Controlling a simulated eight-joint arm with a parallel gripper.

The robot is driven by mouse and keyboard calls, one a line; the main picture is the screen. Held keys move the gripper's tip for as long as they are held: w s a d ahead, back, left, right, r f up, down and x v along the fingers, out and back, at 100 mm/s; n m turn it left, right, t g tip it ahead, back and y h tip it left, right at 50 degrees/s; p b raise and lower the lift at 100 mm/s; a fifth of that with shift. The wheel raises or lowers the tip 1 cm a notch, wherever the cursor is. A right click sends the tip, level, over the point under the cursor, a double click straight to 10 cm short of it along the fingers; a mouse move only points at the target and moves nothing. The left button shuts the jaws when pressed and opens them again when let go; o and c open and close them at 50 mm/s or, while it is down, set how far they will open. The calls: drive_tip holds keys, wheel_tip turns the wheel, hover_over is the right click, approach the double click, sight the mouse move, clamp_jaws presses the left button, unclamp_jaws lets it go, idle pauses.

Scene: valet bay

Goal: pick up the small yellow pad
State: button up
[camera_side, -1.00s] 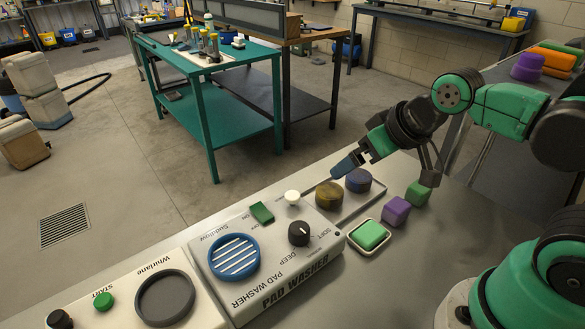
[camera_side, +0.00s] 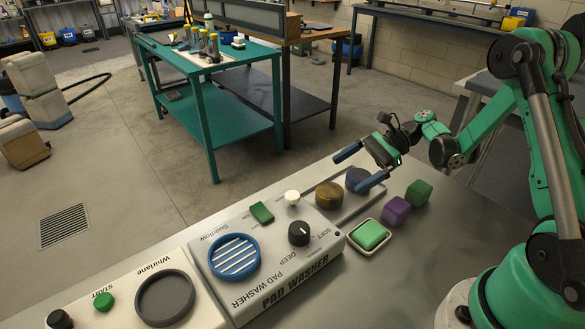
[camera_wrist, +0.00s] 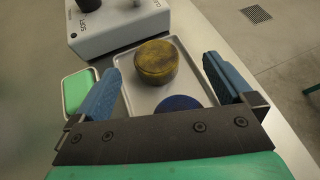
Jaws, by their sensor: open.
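The small yellow pad (camera_side: 329,196) is a round, dirty olive-yellow disc on the grey tray (camera_side: 372,198) beside the pad washer. In the wrist view the yellow pad (camera_wrist: 156,62) lies ahead, between the lines of the two fingers. A dark blue round pad (camera_side: 357,179) sits next to it on the tray, nearer my gripper; in the wrist view the blue pad (camera_wrist: 179,103) is partly hidden by the gripper body. My gripper (camera_side: 360,168) is open with blue fingers and is empty, above the blue pad in the side view.
The white pad washer (camera_side: 275,245) stands left of the tray. A green pad in a dish (camera_side: 369,236), a purple block (camera_side: 396,211) and a green block (camera_side: 419,192) lie on the right. A teal table (camera_side: 215,62) stands behind.

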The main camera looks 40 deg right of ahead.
sight(333, 190)
drive_tip(key=shift+s+d+f+m+y, duration=0.4)
drive_tip(key=shift+f+m, duration=0.1)
drive_tip(key=shift+f, duration=0.1)
drive_tip(key=shift+x, duration=2.9)
clamp_jaws()
drive_tip(key=shift+d, duration=0.1)
